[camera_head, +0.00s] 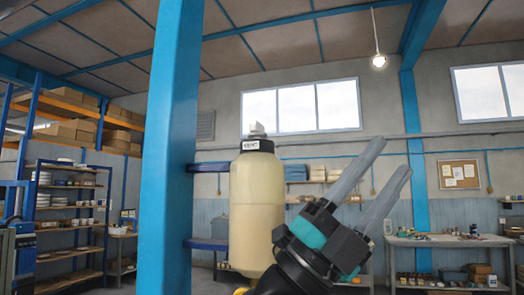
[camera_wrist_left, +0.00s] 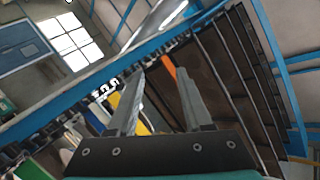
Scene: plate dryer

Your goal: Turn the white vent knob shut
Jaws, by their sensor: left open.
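The white vent knob (camera_head: 257,128) sits on the black cap (camera_head: 257,145) of an upright cream tank (camera_head: 252,205) in the middle of the head view. My left gripper (camera_head: 393,157) is open and empty, with its grey fingers pointing up and right, away from the knob. It appears right of the tank and overlaps its lower right edge in the picture. The open fingers also show in the left wrist view (camera_wrist_left: 160,75), where I cannot make out the knob. My right gripper is in neither view.
A blue column (camera_head: 172,150) stands just left of the tank. Shelves with stacked dishes (camera_head: 70,205) are at the left. A workbench (camera_head: 448,242) is at the back right. The space above the knob looks clear.

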